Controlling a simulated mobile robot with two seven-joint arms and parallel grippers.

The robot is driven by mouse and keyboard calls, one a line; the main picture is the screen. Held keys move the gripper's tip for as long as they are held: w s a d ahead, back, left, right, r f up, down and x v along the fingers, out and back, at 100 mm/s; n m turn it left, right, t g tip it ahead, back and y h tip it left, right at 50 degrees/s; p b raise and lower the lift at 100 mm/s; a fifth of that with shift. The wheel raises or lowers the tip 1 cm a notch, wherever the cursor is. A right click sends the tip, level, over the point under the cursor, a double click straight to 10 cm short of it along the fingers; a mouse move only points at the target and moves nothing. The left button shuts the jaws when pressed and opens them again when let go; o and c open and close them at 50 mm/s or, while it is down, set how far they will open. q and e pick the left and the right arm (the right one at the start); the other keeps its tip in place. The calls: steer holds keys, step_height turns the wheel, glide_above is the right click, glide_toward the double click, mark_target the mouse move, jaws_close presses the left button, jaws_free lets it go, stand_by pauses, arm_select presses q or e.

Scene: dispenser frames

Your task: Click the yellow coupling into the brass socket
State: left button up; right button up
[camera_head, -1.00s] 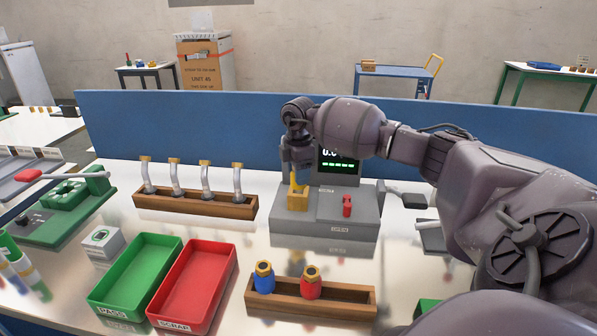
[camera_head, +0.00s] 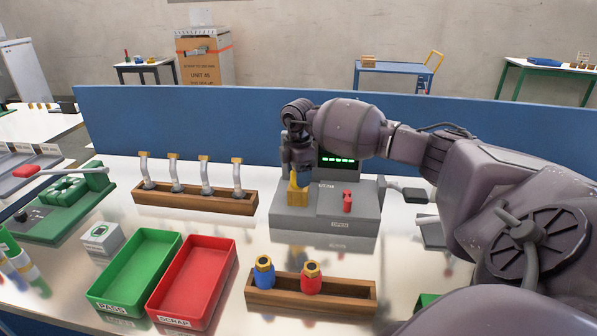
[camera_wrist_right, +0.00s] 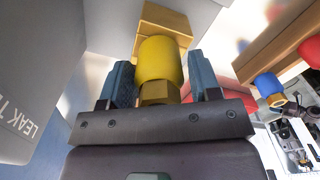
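The brass socket block (camera_head: 297,197) stands on the station's left part, directly under the coupling. In the wrist view the block (camera_wrist_right: 165,20) lies straight beyond the coupling's far end. The coupling meets or overlaps the block in both views; I cannot tell how deep it sits. My left gripper is out of view.
The grey station (camera_head: 325,226) has a lit display behind and a red part (camera_head: 347,201) on its right. A wooden rack (camera_head: 340,293) in front holds a blue and a red coupling. Green (camera_head: 105,287) and red (camera_head: 200,306) trays stand front left. A tube rack (camera_head: 195,201) stands behind them.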

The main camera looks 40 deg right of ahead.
steer(key=shift+o, duration=1.2)
steer(key=shift+r, duration=0.1)
step_height(320, 180, up, 11)
steer(key=shift+f, duration=0.1)
